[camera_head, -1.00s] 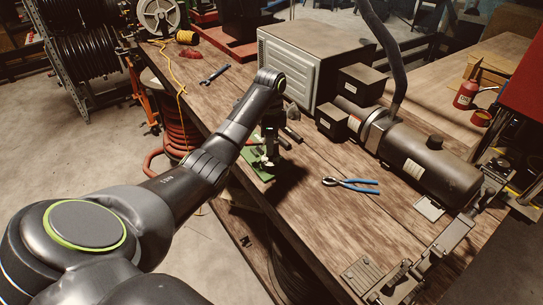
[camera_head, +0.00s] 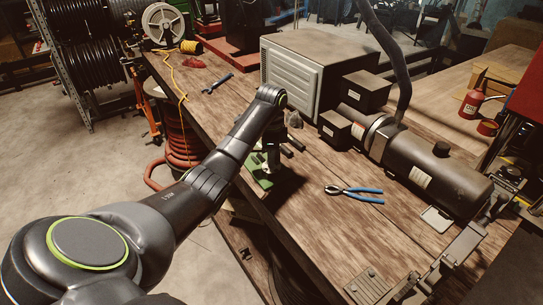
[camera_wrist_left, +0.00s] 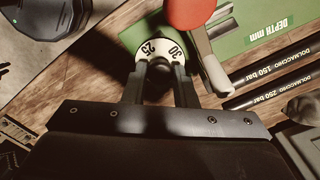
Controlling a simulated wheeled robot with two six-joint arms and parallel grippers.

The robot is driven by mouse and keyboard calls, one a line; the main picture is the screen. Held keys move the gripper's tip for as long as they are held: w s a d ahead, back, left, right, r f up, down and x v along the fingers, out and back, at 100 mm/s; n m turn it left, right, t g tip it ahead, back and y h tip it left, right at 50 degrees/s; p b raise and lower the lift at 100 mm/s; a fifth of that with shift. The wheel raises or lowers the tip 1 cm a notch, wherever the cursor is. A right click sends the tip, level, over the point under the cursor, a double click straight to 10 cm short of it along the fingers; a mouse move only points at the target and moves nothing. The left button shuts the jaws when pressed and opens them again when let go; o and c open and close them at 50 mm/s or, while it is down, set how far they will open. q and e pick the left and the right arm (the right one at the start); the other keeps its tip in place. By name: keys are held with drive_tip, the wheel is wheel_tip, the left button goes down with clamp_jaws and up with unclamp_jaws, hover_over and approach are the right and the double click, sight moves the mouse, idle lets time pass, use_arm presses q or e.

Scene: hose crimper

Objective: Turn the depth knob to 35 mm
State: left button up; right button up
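The depth knob shows in the left wrist view as a white numbered dial (camera_wrist_left: 150,44) on a green plate. A green label (camera_wrist_left: 268,32) reads "DEPTH mm". My left gripper (camera_wrist_left: 160,74) is at the dial's near edge, its two fingers apart with a dark shape between them. I cannot tell whether they press on it. In the head view my left gripper (camera_head: 270,155) points down over the green plate (camera_head: 258,181) and hides the dial. My right gripper is not in view.
A red rounded part (camera_wrist_left: 190,12) and a grey lever sit right beside the dial. Black rods marked "DOLMACCHIO" (camera_wrist_left: 270,85) lie to the right. Blue-handled pliers (camera_head: 355,194), a wrench (camera_head: 216,82) and a dark cylindrical machine (camera_head: 432,175) are on the bench.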

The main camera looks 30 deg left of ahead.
use_arm(q)
drive_tip(key=c, duration=0.4)
idle(0.4)
drive_tip(key=shift+r+n+p, duration=0.2)
drive_tip(key=shift+n+p, duration=0.4)
drive_tip(key=shift+p, duration=0.4)
drive_tip(key=n+p, duration=0.4)
drive_tip(key=p, duration=0.2)
drive_tip(key=shift+r+n, duration=0.1)
drive_tip(key=shift+n, duration=0.3)
drive_tip(key=shift+n+p, duration=0.95)
drive_tip(key=shift+n, duration=0.05)
drive_tip(key=n, duration=0.1)
drive_tip(key=n+p, duration=0.1)
drive_tip(key=shift+f+n, duration=0.2)
drive_tip(key=shift+n, duration=0.1)
drive_tip(key=n, duration=0.5)
